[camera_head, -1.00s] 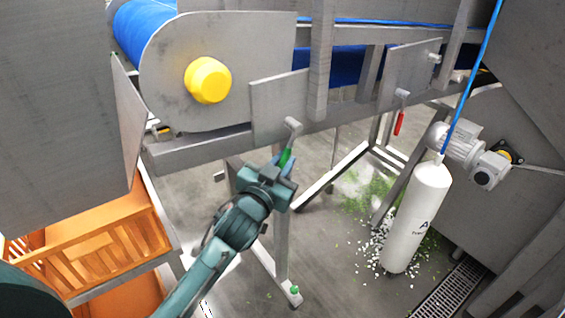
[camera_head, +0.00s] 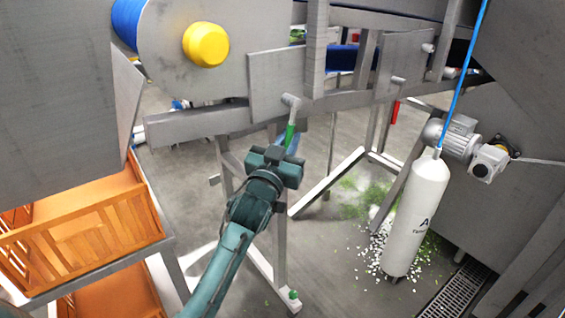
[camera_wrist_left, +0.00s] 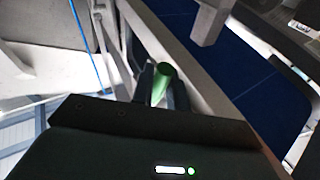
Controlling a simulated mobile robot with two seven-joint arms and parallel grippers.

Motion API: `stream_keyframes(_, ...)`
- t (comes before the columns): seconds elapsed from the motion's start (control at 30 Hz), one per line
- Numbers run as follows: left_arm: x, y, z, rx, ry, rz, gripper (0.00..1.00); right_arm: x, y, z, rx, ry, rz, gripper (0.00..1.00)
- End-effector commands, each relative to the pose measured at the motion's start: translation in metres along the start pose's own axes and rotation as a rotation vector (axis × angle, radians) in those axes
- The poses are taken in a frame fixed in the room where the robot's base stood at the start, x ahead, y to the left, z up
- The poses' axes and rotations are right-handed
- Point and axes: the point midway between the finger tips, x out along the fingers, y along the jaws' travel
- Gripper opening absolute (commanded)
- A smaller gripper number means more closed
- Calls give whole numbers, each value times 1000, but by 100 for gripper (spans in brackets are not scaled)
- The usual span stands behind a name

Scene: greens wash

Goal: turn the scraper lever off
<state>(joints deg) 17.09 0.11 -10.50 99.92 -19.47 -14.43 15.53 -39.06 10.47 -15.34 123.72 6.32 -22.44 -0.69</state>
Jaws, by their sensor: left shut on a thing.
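A lever with a green handle (camera_head: 290,133) hangs from a grey pivot on a metal plate under the conveyor. Its handle points down and leans slightly. My left gripper (camera_head: 286,146) is at this handle from below and is shut on it. In the left wrist view the green handle (camera_wrist_left: 161,77) sits between the two dark fingers. The gripper's wrist hides the space below the handle. A second lever, with a red handle (camera_head: 395,112), hangs down farther right on another plate. No label on either lever is readable. My right gripper is not in view.
A yellow hub (camera_head: 205,44) is on the conveyor's end plate. Orange crates (camera_head: 85,240) stand on a rack at left. A white cylinder (camera_head: 415,215) hangs on a blue hose at right, near a grey motor (camera_head: 462,138). Frame legs and green scraps lie beyond the arm.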

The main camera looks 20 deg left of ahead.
Motion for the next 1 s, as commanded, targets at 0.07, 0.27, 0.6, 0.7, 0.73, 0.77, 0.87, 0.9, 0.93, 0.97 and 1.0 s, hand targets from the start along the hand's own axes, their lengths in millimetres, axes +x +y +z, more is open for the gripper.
stream_keyframes(0.07,2,4,10,-32,40,-10,0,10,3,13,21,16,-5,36)
stream_keyframes(0.27,10,8,8,-82,122,-31,0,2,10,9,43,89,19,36)
stream_keyframes(0.6,13,9,2,-99,152,-37,0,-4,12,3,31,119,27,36)
stream_keyframes(0.7,13,9,2,-100,153,-37,0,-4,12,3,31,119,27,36)
stream_keyframes(0.73,13,9,2,-100,153,-37,0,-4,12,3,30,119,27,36)
stream_keyframes(0.77,13,9,1,-99,153,-37,18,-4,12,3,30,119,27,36)
stream_keyframes(0.87,13,9,2,-98,152,-37,26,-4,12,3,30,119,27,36)
stream_keyframes(0.9,13,9,2,-98,152,-37,29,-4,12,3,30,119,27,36)
stream_keyframes(0.93,13,9,2,-98,152,-37,32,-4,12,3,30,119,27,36)
stream_keyframes(0.97,13,8,2,-97,151,-37,34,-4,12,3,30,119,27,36)
stream_keyframes(1.0,13,8,2,-97,151,-37,36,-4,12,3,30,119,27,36)
